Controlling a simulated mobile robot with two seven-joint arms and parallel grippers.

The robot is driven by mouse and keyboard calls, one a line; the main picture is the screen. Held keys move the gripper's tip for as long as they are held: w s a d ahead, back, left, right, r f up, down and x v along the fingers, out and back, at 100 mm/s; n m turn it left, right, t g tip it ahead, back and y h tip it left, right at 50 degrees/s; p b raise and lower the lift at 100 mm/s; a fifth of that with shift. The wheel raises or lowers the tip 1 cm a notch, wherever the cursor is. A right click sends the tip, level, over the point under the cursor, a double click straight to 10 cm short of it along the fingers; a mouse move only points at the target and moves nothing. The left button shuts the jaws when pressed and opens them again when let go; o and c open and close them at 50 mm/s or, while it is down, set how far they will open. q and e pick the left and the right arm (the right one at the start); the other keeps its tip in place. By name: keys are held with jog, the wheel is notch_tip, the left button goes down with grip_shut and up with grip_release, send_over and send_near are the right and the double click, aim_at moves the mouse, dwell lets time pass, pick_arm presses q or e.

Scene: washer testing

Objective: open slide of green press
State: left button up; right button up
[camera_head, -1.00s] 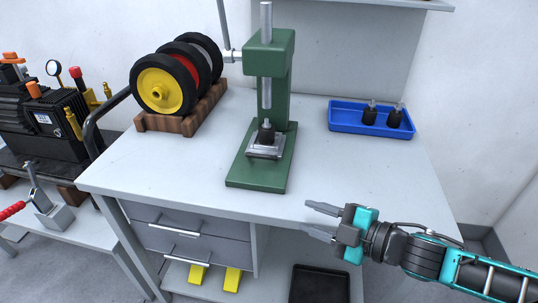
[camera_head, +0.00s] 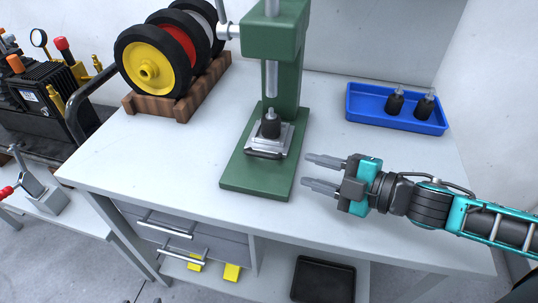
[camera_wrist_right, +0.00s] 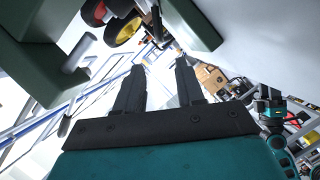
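The green press (camera_head: 273,60) stands upright on the workbench, with its ram above a dark part on the base. The slide (camera_head: 264,148) is a silvery plate with a dark front edge, sitting on the green base. A black part (camera_head: 271,124) stands on the slide. My right gripper (camera_head: 314,172) is just right of the press base, open and empty, its fingers pointing left toward it. Its two fingers are apart in the right wrist view (camera_wrist_right: 158,85), with nothing between them. My left gripper does not show.
A blue tray (camera_head: 362,119) with two black parts lies at the back right. Wheels (camera_head: 150,66) stand on a wooden rack (camera_head: 187,103) at the left. The bench top (camera_head: 165,150) is clear in front of the rack. Drawers are below, and wall sits behind.

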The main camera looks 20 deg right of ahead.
aim_at(269, 158)
jog(key=shift+x, duration=5.6)
grip_shut()
